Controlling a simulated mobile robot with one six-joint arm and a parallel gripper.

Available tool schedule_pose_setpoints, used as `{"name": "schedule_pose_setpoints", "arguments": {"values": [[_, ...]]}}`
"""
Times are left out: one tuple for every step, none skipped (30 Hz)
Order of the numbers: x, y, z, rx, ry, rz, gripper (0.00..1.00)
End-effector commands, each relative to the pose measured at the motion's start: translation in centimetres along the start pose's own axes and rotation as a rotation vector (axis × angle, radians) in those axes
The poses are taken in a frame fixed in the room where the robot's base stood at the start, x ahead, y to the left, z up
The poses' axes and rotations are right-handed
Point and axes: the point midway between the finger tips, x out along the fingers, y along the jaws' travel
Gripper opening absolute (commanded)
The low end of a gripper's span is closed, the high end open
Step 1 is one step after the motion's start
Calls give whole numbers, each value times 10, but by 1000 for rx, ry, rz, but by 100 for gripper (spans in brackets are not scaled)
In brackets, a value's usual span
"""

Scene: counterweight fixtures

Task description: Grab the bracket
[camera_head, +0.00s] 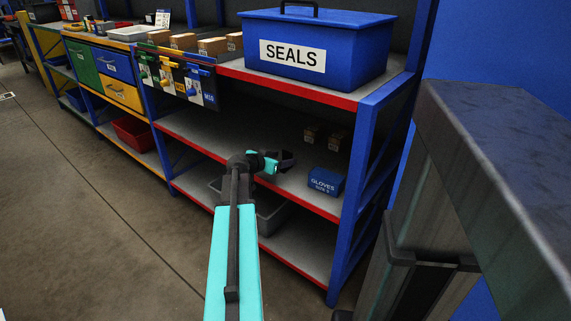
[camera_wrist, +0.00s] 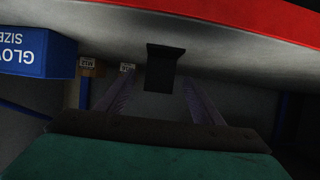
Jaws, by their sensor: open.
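A dark, angular piece, apparently the bracket (camera_wrist: 163,68), shows in the wrist view against the grey shelf surface. It has a wide flat end and a narrower part. My gripper (camera_wrist: 160,86) is open, with one finger on each side of it in that picture. I cannot tell whether the fingers touch it. In the head view my gripper (camera_head: 286,160) reaches over the middle shelf, left of the blue gloves box. The bracket cannot be told apart from the dark gripper there.
The blue gloves box (camera_head: 326,181) and small cardboard boxes (camera_head: 313,134) stand on the middle shelf. The red-edged top shelf (camera_head: 290,83) above carries the blue SEALS bin (camera_head: 315,48). A blue post (camera_head: 358,165) bounds the right. A grey bin (camera_head: 268,217) sits below.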

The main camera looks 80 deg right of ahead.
Motion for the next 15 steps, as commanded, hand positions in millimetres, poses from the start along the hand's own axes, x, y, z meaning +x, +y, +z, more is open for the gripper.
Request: {"name": "schedule_pose_setpoints", "arguments": {"values": [[7,0,1,1,0,2,61],[11,0,1,1,-1,2,61],[16,0,1,1,-1,3,61],[19,0,1,1,-1,3,61],[23,1,0,1,-1,2,61],[27,0,0,1,-1,2,61],[30,0,0,1,-1,1,61],[32,0,0,1,-1,1,61],[36,0,0,1,-1,1,61],[38,1,0,1,0,1,61],[39,1,0,1,0,1,61],[41,1,0,1,0,1,61],[42,1,0,1,0,1,61],[42,1,0,1,0,1,61],[42,1,0,0,0,1,61]]}}
